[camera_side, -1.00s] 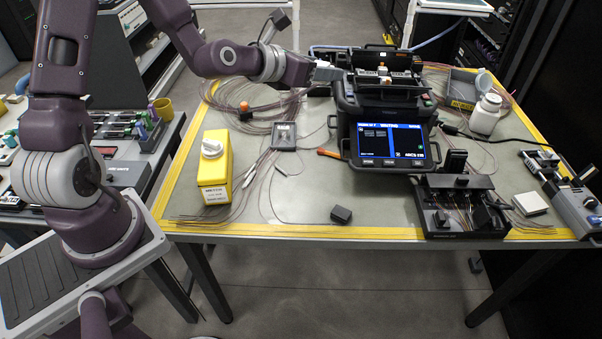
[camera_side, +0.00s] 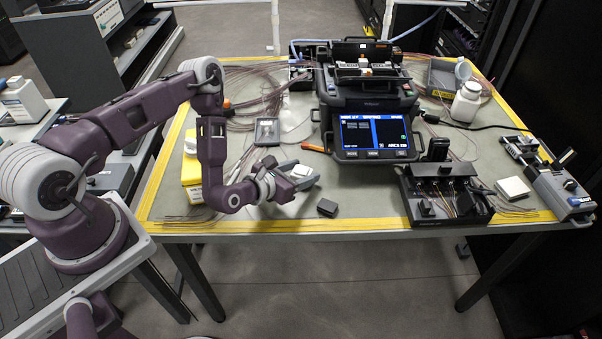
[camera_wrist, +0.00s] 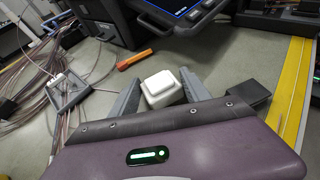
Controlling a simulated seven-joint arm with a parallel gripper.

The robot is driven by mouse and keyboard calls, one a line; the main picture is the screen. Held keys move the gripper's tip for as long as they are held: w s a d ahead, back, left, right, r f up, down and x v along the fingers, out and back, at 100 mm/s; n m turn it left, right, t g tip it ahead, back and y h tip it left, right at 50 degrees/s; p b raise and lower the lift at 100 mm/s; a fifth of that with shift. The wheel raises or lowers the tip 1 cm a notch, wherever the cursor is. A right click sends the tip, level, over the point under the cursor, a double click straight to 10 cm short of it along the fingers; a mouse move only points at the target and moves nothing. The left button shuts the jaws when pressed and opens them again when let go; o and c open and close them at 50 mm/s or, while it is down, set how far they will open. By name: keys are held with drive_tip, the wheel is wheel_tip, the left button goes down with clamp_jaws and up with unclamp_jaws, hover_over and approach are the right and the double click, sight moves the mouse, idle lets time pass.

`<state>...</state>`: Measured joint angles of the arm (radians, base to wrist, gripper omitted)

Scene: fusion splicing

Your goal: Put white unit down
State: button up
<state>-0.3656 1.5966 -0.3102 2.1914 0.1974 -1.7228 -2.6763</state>
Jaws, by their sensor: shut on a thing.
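The white unit (camera_wrist: 162,89) is a small white block with a raised square top. It sits between the two grey fingers of my gripper (camera_wrist: 163,97) in the wrist view. In the side view my gripper (camera_side: 303,177) is low over the front middle of the table, shut on the white unit (camera_side: 301,171). The fingers hide part of the unit. I cannot tell whether its underside touches the table.
A small dark block (camera_side: 327,208) lies just right of my gripper. The fusion splicer (camera_side: 372,110) stands behind. An orange-handled tool (camera_side: 313,148) and a grey framed piece (camera_side: 267,131) lie nearby. The yellow-taped front edge (camera_side: 300,226) is close.

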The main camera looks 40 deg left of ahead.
drive_tip(key=shift+f, duration=0.3)
drive_tip(key=shift+f, duration=0.1)
drive_tip(key=o, duration=1.4)
